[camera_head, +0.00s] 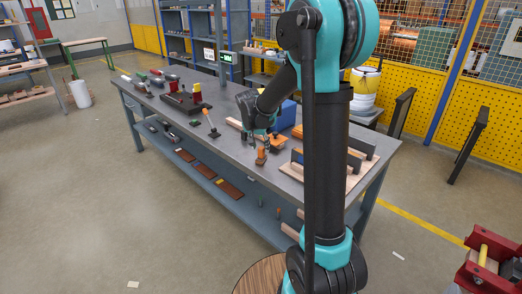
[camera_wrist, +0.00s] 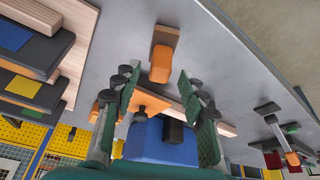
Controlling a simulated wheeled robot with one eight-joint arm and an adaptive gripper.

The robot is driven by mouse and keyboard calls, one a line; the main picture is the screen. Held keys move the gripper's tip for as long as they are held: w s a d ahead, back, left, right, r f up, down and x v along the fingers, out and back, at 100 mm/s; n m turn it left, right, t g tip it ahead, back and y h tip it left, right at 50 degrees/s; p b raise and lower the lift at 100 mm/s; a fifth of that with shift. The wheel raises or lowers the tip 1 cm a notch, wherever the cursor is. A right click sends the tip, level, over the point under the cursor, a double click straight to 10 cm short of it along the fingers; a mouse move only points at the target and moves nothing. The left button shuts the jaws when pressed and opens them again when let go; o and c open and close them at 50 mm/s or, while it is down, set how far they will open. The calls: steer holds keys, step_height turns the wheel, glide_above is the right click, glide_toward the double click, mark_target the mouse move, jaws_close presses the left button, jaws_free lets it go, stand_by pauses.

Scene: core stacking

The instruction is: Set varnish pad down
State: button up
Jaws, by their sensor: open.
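A small block with an orange top and a brown wooden end (camera_wrist: 162,58), which looks like the varnish pad, rests on the grey tabletop. It lies just beyond my fingertips, between their lines, and appears apart from them. In the head view this block (camera_head: 261,157) is just below my gripper (camera_head: 262,141). My gripper (camera_wrist: 158,82) is open in the wrist view, with green-padded fingers spread and nothing between the tips. A flat orange piece with a knob (camera_wrist: 148,104) lies behind the fingers, partly hidden. I cannot tell for certain which orange piece is the pad.
A blue box (camera_wrist: 158,140) stands close behind the fingers. A wooden board with dark upright pieces (camera_head: 330,178) is at the bench's right end. A stick with an orange top (camera_head: 204,116) stands left of my gripper. The bench front (camera_head: 235,153) has some bare room.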

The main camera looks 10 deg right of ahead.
steer(key=v, duration=0.8)
steer(key=s+d+f+n, duration=0.2)
steer(key=s+f, duration=0.2)
steer(key=s, duration=0.5)
steer(key=s+d+f+n+y, duration=0.1)
steer(key=s+f, duration=0.3)
steer(key=s, duration=0.5)
steer(key=s+d+f+n+y, duration=0.1)
steer(key=s+d+f+n, duration=0.1)
steer(key=s+f, duration=0.3)
steer(key=s+n, duration=0.1)
steer(key=s, duration=0.3)
steer(key=shift+d, duration=0.3)
